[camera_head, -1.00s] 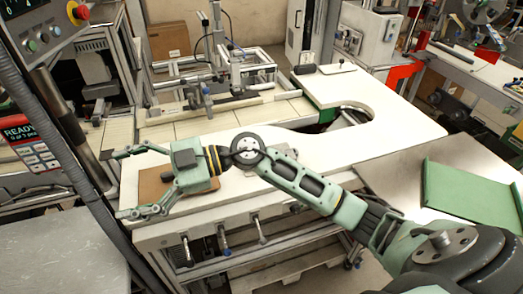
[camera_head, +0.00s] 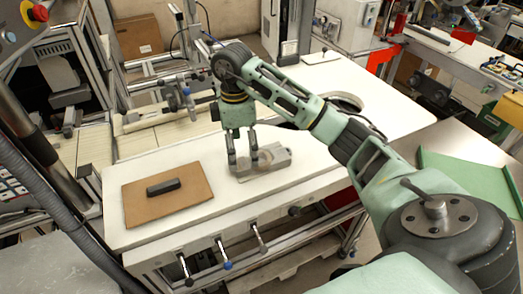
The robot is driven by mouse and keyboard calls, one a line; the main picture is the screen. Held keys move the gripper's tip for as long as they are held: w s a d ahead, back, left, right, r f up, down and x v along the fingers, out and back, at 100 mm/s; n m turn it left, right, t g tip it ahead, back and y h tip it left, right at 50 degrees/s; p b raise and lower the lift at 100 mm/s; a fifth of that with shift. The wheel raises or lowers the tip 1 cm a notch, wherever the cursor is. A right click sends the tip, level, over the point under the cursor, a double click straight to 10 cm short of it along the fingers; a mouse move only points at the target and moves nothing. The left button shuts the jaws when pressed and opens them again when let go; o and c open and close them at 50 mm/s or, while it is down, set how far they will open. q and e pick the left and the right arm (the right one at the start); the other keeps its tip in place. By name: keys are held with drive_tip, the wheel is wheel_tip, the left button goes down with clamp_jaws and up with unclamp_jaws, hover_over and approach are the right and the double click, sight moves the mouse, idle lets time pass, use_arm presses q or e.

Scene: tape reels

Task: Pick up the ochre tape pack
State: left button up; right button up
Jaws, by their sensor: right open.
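I cannot pick out an ochre tape pack for sure. My right gripper (camera_head: 243,166) points down over the white worktable, its two fingers a little apart, at the left end of a grey fixture (camera_head: 279,160). A dull tan, rounded patch shows on the fixture beside the right finger; I cannot tell if it is a tape pack. Whether the fingers touch the fixture is unclear, and they hide part of it. My left gripper is not in view.
A brown board (camera_head: 139,211) with a dark block (camera_head: 163,187) on it lies at the table's left end. A metal-framed machine stands behind. A green tray (camera_head: 470,180) is at the right.

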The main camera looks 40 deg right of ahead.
sight(243, 160)
drive_tip(key=f, duration=0.1)
drive_tip(key=f+p, duration=0.1)
drive_tip(key=f, duration=0.1)
drive_tip(key=shift+s+d+f, duration=0.2)
drive_tip(key=shift+d+f, duration=0.1)
drive_tip(key=shift+d, duration=0.05)
drive_tip(key=shift+f, duration=0.55)
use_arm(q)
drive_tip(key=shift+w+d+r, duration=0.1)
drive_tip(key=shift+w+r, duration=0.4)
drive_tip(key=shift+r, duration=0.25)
use_arm(e)
drive_tip(key=shift+c, duration=0.5)
drive_tip(key=c, duration=1.5)
drive_tip(key=shift+o, duration=0.2)
